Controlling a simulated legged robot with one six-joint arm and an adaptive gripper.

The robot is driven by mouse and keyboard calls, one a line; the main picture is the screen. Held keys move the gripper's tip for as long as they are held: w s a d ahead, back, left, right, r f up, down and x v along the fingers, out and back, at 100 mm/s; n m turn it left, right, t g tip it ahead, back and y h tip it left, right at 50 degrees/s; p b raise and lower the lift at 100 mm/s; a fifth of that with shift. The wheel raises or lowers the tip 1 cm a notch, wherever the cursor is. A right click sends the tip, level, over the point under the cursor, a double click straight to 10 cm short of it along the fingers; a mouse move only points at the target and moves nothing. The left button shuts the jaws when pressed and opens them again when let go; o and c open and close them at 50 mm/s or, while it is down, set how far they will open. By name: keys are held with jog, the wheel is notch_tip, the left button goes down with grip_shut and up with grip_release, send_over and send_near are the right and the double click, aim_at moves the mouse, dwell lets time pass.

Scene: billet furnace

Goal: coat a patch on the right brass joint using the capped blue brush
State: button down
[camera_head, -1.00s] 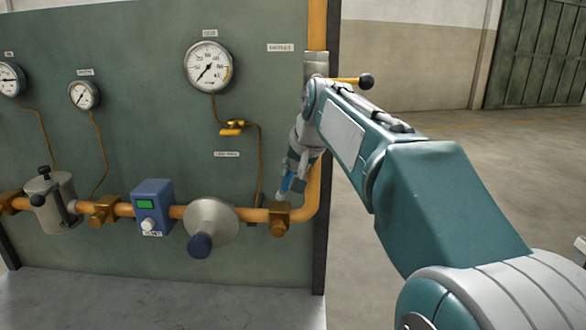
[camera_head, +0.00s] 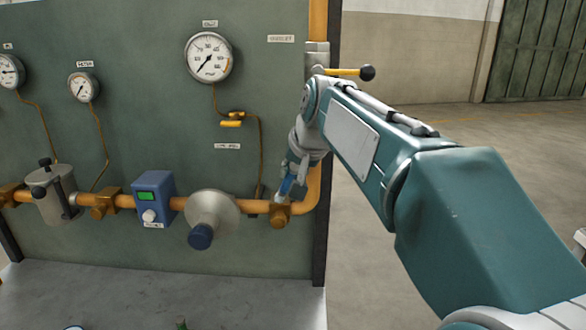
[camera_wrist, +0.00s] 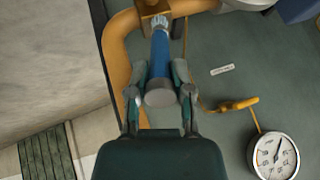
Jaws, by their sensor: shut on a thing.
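My gripper (camera_wrist: 160,88) is shut on the blue brush (camera_wrist: 160,55), which also shows in the head view (camera_head: 286,186). The brush points down at the right brass joint (camera_head: 280,214), and its pale tip is at or very near the top of that joint. In the wrist view the tip overlaps the brass joint (camera_wrist: 153,8) at the top edge; whether it touches I cannot tell. My gripper (camera_head: 291,172) is small and partly hidden by my arm in the head view.
An orange pipe (camera_head: 315,190) bends upward just right of the joint. A yellow-handled lever valve (camera_head: 345,72) sits above, close to my arm. Gauges (camera_head: 209,57) hang on the green panel.

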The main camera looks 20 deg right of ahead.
jog(key=w, duration=0.2)
jog(key=w+d, duration=0.1)
jog(key=shift+w+d+f, duration=0.15)
jog(key=shift+w, duration=0.2)
dwell(0.3)
notch_tip(320, 180, up, 6)
dwell(0.7)
jog(key=shift+a+r, duration=0.2)
jog(key=shift+r, duration=1.5)
jog(key=shift+d, duration=0.15)
jog(key=shift+f, duration=0.1)
